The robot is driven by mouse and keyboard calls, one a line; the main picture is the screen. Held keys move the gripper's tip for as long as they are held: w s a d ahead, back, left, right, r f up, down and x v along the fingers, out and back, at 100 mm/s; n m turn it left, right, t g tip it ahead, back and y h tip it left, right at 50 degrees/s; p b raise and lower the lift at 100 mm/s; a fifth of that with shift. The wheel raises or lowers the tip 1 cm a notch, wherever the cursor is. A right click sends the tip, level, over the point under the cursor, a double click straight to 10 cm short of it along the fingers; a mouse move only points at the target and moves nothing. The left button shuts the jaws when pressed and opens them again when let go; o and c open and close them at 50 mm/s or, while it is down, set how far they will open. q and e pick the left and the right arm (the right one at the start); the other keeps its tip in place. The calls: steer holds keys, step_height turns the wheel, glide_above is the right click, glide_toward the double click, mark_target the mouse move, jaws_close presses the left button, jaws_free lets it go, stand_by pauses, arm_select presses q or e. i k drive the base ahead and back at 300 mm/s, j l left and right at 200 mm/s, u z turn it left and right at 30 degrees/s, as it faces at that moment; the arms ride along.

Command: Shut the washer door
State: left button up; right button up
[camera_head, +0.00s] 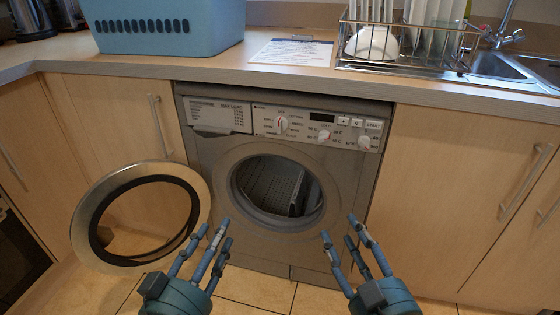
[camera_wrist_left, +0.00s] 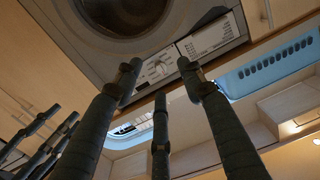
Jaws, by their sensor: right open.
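The washer (camera_head: 348,166) is a grey front-loader set under the counter. Its round door (camera_head: 82,222), a silver ring with a dark inner rim and clear glass, stands wide open to the left. The drum opening (camera_head: 278,190) is uncovered and looks empty. My right gripper (camera_head: 345,232) is in front of the washer's lower right, open and empty. In the left wrist view, fingers point up toward the washer's panel (camera_wrist_left: 165,65).
Wooden cabinets (camera_head: 440,200) flank the washer. On the counter (camera_head: 265,77) stand a blue basket (camera_head: 170,45), a paper sheet (camera_head: 293,52), and a dish rack (camera_head: 405,62) beside the sink (camera_head: 540,72). The tiled floor (camera_head: 250,290) in front looks clear.

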mark_target(89, 239)
steer(key=j, duration=0.4)
steer(key=i+j+u, duration=0.1)
steer(key=j, duration=0.35)
steer(key=i+j, duration=0.1)
steer(key=j, duration=0.3)
steer(key=i+j, duration=0.1)
steer(key=j, duration=0.3)
steer(key=u, duration=0.05)
